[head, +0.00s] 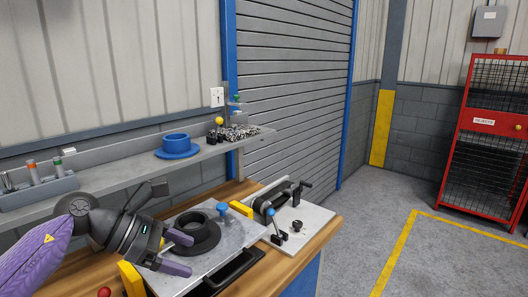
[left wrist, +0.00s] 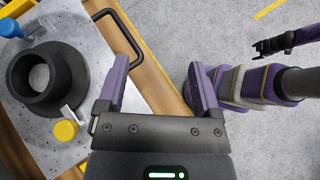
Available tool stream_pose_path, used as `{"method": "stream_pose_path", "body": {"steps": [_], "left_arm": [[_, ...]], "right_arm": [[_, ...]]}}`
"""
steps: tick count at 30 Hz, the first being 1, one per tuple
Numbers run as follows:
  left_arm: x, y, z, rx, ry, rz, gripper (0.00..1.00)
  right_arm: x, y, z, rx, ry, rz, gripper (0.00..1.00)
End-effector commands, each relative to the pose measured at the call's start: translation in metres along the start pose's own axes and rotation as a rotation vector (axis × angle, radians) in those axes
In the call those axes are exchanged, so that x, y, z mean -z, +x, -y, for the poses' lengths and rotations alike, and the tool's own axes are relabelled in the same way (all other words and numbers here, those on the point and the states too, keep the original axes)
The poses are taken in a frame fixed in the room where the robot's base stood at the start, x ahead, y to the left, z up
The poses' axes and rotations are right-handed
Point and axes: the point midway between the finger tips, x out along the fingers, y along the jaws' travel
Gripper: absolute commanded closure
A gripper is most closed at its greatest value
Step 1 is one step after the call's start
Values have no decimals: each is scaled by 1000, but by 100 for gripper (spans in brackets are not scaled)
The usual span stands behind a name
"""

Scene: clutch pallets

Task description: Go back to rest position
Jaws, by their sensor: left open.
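The metal plate (left wrist: 28,125) has a black handle (left wrist: 122,38), a blue knob (head: 223,209) and yellow stops (head: 130,279). A second fixture plate (head: 310,222) lies farther along the wooden bench. A shelf (head: 110,173) behind bears a blue flanged ring (head: 177,146). The floor (head: 365,225) to the right is clear.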

Motion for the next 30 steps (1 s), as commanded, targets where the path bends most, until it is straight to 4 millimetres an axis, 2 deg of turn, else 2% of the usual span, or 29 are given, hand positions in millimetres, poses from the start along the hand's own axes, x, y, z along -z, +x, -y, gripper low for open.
{"method": "stream_pose_path", "body": {"steps": [1, 3, 5, 6, 8, 9, 11, 12, 13, 15, 17, 18, 21, 24, 30], "left_arm": [[-11, 18, 6, -5, -47, 104, 17], [-33, 39, 12, -28, -154, 290, 17], [-53, 52, 17, -47, -289, 472, 17], [-65, 56, 20, -59, -410, 609, 17], [-76, 57, 21, -81, -655, 837, 17], [-75, 53, 20, -100, -869, 1000, 17], [-55, 45, 16, -143, -1255, 1237, 17], [-29, 41, 17, -185, -1533, 1374, 17], [-6, 39, 21, -225, -1740, 1459, 17], [50, 42, 42, -336, -2182, 1598, 17], [88, 48, 67, -442, -2473, 1656, 17], [107, 51, 85, 503, 2599, -1655, 17], [143, 59, 130, 560, 2396, -1364, 17], [165, 64, 176, 612, 2221, -1138, 17], [184, 66, 263, 711, 1910, -786, 17]], "right_arm": [[-2, 0, 0, 0, 0, 4, 17], [-3, 0, 0, 0, 0, 7, 17], [-4, 0, 0, 0, 0, 7, 17], [-4, 0, 0, 0, 0, 8, 17], [-4, 0, 0, 0, 0, 9, 17], [-4, 0, 0, 0, 0, 10, 17], [-5, 0, 0, 0, 0, 11, 17], [-5, 0, 0, 0, 0, 11, 17], [-5, 0, 0, 0, 0, 11, 17], [-5, 0, 0, -1, 0, 11, 17], [-5, 0, -1, -1, 0, 11, 17], [-5, 0, -1, -1, 0, 11, 17], [-5, 0, -1, -1, 0, 11, 17], [-5, 0, -1, -1, 0, 11, 17], [-4, 0, -1, -1, 0, 10, 17]]}}
